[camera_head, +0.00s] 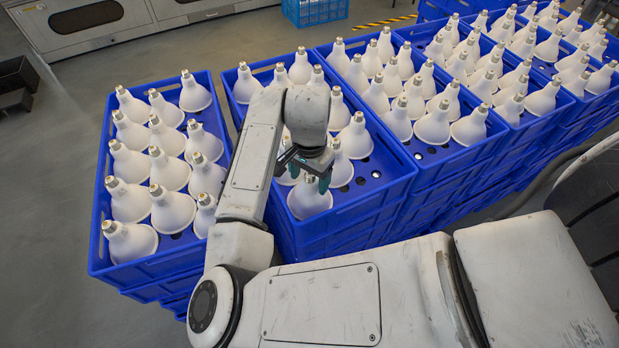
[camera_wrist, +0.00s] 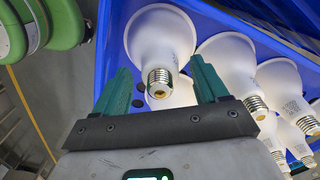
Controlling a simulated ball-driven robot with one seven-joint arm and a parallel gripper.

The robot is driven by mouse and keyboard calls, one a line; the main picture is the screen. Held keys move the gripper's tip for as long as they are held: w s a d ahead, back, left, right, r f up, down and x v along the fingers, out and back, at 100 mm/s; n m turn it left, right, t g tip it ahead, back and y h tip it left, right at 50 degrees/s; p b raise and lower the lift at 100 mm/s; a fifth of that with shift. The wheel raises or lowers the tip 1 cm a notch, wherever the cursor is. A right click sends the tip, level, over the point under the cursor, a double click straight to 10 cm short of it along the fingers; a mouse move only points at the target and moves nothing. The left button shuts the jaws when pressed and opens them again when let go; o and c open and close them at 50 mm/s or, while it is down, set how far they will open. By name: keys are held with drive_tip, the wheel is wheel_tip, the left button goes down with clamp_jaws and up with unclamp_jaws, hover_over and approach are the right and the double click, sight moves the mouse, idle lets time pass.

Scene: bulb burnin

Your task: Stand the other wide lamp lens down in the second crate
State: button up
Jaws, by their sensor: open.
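The second crate from the left (camera_head: 350,218) is a blue crate with white lamps standing lens down, screw caps up. One white lamp (camera_head: 309,203) stands near its front left corner. My gripper (camera_head: 310,178) is just above that lamp, pointing down, with open teal fingers. In the wrist view a white lamp (camera_wrist: 160,35) has its metal cap between the two fingers of my gripper (camera_wrist: 160,72), with gaps on both sides. My arm hides part of the second crate's left side.
The leftmost blue crate (camera_head: 150,268) holds several lamps. More filled blue crates (camera_head: 445,175) stand close on the right. Bare floor with dark holes (camera_head: 376,174) shows at the second crate's front right. Grey floor (camera_head: 60,140) is clear at left.

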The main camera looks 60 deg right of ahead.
wheel_tip(320, 180, up, 11)
drive_tip(key=shift+b, duration=0.3)
drive_tip(key=shift+d, duration=0.1)
